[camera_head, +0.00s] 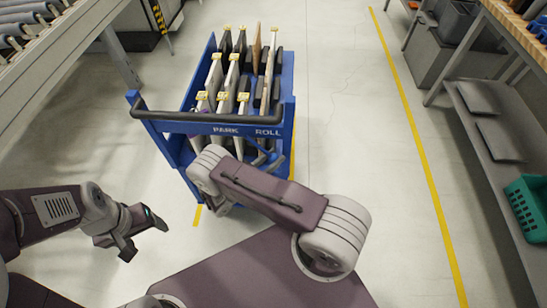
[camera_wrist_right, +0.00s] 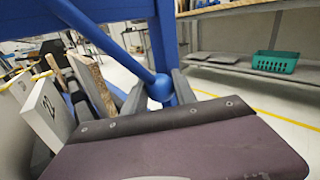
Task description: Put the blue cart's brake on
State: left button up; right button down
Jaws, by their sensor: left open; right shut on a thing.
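The blue cart (camera_head: 205,128) stands ahead of me, with PARK at left and ROLL at right on its front panel. In the right wrist view a blue lever (camera_wrist_right: 115,50) slopes down to a round blue knob (camera_wrist_right: 160,88). My right gripper (camera_wrist_right: 160,92) is shut on this knob, one finger on each side. In the head view the right arm covers the lower front of the cart and mostly hides that gripper. The lever's exact setting is hard to tell. My left gripper (camera_head: 143,238) is open and empty, left of and nearer than the cart.
The cart carries several upright panels (camera_head: 228,80) with yellow tags and has a dark push handle (camera_head: 190,116). A roller conveyor (camera_head: 30,40) is at left. A grey shelf bench (camera_head: 490,135) with a green basket (camera_head: 528,205) is at right. Floor between cart and bench is clear.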

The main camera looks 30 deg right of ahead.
dwell(0.5)
jog(key=shift+w+a+f+m+y, duration=0.35)
jog(key=shift+a+f+m+y, duration=0.1)
jog(key=shift+a, duration=0.1)
jog(key=w+a+m+t+y, duration=0.1)
jog(key=w+a+m+y, duration=0.6)
jog(key=a, duration=0.6)
jog(key=shift+w+a+r+t+y, duration=0.35)
jog(key=shift+w+y, duration=0.3)
jog(key=shift+y, duration=0.4)
jog(key=shift+r+m, duration=0.1)
jog(key=shift+m, duration=0.15)
jog(key=c, duration=1)
grip_release()
